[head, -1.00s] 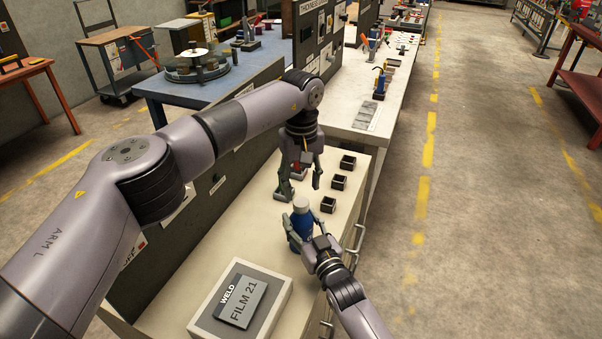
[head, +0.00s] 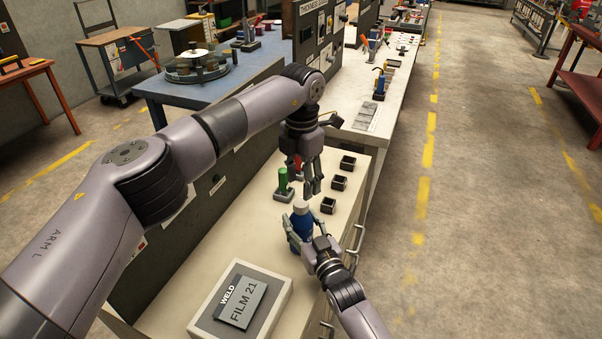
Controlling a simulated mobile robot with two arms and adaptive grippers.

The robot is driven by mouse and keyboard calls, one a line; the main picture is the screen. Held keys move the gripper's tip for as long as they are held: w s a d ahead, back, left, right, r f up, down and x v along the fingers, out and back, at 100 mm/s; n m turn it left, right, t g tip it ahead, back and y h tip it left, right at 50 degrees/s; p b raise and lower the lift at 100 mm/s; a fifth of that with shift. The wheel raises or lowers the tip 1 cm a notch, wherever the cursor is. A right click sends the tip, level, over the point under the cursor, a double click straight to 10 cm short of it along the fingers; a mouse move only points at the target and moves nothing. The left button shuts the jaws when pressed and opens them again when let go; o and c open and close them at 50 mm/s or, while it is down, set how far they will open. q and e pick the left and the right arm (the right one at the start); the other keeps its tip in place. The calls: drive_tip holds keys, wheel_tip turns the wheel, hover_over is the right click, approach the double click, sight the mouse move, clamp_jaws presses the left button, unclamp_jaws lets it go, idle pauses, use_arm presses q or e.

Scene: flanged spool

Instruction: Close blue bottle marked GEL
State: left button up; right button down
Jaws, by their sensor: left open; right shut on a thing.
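The blue bottle (head: 299,224) stands upright on the pale bench top, and its marking cannot be read from here. A white top (head: 301,206) is at its upper end; whether it is fully seated or closed I cannot tell. My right gripper (head: 304,238) is shut around the blue body from the front right, and its fingers hide part of it. My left gripper (head: 312,188) points down with open, empty fingers, just behind and slightly right of the white top, apart from it.
Several small black bins (head: 339,183) stand along the bench's right side. A green-handled tool (head: 283,182) on a stand is behind the bottle, with something red beside it. Bench space left of the bottle is clear.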

sight(301, 202)
use_arm(q)
drive_tip(key=n, duration=0.6)
drive_tip(key=shift+r, duration=0.2)
drive_tip(key=n, duration=0.3)
drive_tip(key=shift+r+n, duration=0.1)
drive_tip(key=shift+n, duration=0.2)
drive_tip(key=n, duration=0.3)
drive_tip(key=shift+r+n, duration=0.1)
drive_tip(key=shift+n, duration=0.3)
drive_tip(key=n, duration=0.3)
drive_tip(key=shift+r+n, duration=0.1)
drive_tip(key=shift+n, duration=0.3)
drive_tip(key=n, duration=0.3)
drive_tip(key=shift+n, duration=0.3)
drive_tip(key=n, duration=0.7)
drive_tip(key=shift+r, duration=0.25)
drive_tip(key=shift+f, duration=4)
